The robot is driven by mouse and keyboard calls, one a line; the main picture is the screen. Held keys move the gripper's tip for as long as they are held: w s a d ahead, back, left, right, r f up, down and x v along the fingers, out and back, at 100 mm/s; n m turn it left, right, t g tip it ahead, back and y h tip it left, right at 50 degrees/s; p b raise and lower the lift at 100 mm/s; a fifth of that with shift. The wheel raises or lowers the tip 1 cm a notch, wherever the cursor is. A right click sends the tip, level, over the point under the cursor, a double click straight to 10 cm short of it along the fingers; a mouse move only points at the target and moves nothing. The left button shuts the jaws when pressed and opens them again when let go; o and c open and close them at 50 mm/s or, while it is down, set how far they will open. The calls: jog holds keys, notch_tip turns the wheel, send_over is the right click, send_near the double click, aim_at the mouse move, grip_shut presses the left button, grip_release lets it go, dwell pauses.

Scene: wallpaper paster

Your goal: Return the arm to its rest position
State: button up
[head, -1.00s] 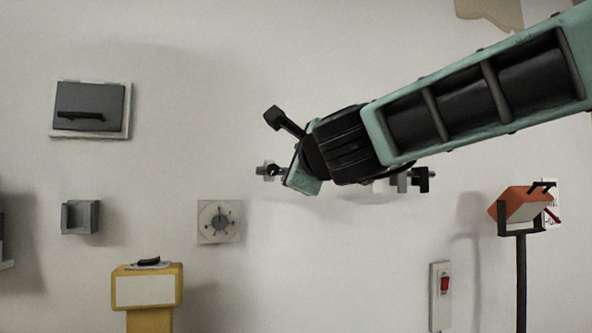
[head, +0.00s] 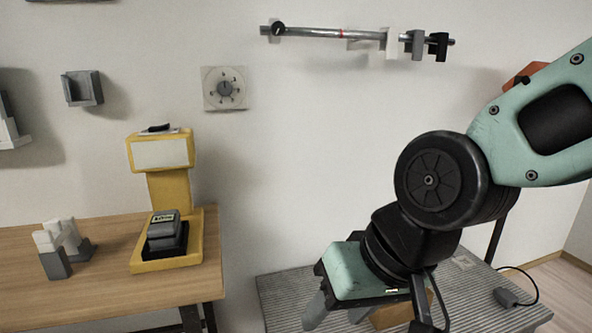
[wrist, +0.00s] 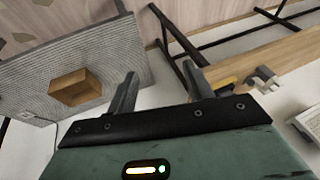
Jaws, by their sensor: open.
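My arm comes in from the right edge in the head view and bends down at a black elbow joint. My gripper (head: 338,316) hangs at its lower end, in front of the grey ribbed table. It points downward there, and its lower part is close to the picture's bottom edge. In the wrist view my gripper (wrist: 160,76) has its two grey fingers spread apart with nothing between them. A brown open box (wrist: 75,87) lies on the ribbed table (wrist: 118,52); in the head view my wrist partly hides it.
A wooden table (head: 100,290) at left holds a yellow stand (head: 160,155) with a grey device (head: 163,230) and grey-white blocks (head: 62,248). A rail (head: 320,34) with clamps and a dial (head: 224,88) are on the wall. A gap separates the tables.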

jog(key=s+d+f+n+g+h, duration=0.25)
jog(key=s+d+f+n, duration=0.2)
jog(key=s+d, duration=0.35)
notch_tip(320, 180, up, 16)
jog(key=d+h+p, duration=0.1)
jog(key=p, duration=1.5)
jog(key=shift+f+p, duration=0.25)
jog(key=shift+p, duration=0.05)
jog(key=shift+m, duration=0.25)
